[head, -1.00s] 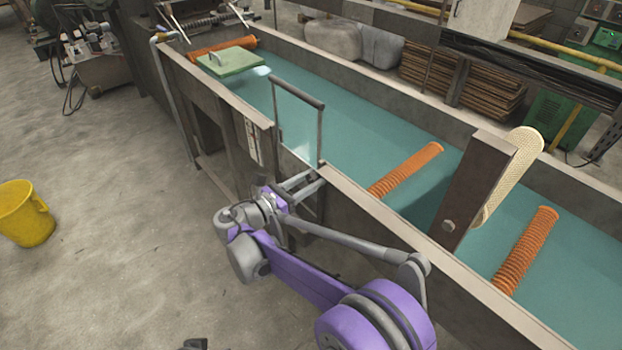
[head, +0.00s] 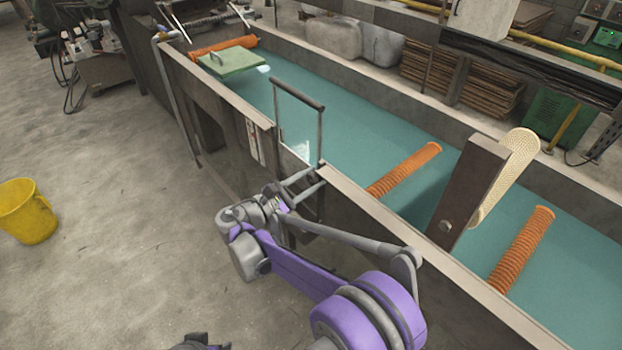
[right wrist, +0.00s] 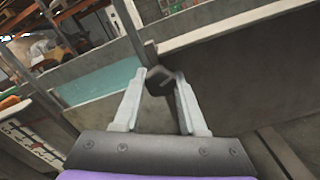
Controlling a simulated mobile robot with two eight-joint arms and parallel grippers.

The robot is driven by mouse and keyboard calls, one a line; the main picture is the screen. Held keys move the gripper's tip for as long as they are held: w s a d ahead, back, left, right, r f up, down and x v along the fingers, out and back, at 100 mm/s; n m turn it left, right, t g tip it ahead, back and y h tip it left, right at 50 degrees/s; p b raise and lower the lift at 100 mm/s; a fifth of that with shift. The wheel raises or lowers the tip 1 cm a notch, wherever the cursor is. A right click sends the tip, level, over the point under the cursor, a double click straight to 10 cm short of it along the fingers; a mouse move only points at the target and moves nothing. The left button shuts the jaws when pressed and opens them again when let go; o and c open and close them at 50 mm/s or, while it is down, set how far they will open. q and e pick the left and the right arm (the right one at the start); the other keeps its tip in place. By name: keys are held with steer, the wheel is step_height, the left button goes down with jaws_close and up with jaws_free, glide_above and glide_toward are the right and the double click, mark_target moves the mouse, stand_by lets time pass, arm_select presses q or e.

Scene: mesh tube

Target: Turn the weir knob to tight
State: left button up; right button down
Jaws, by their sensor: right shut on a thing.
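The dark weir knob (right wrist: 160,82) sits between the two pale fingers of my right gripper (right wrist: 161,76) in the right wrist view. The fingers are shut on it from both sides. In the head view my right gripper (head: 320,178) reaches to the tank's near wall, at the foot of the weir's dark upright frame (head: 320,135). The knob is hidden there by the fingers. Its marking and turn angle cannot be read. A label strip (head: 254,142) is fixed on the wall left of the weir.
The long tank (head: 385,218) holds teal water, orange mesh tubes (head: 405,169) and a green float board (head: 228,61). A brown post (head: 470,190) with a pale paddle (head: 510,170) rises at the right. A yellow bucket (head: 27,212) stands on open floor at left.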

stand_by(0.3)
steer(key=shift+c, duration=2.3)
jaws_free()
steer(key=shift+a, duration=0.1)
steer(key=v, duration=1)
steer(key=shift+s+a, duration=0.25)
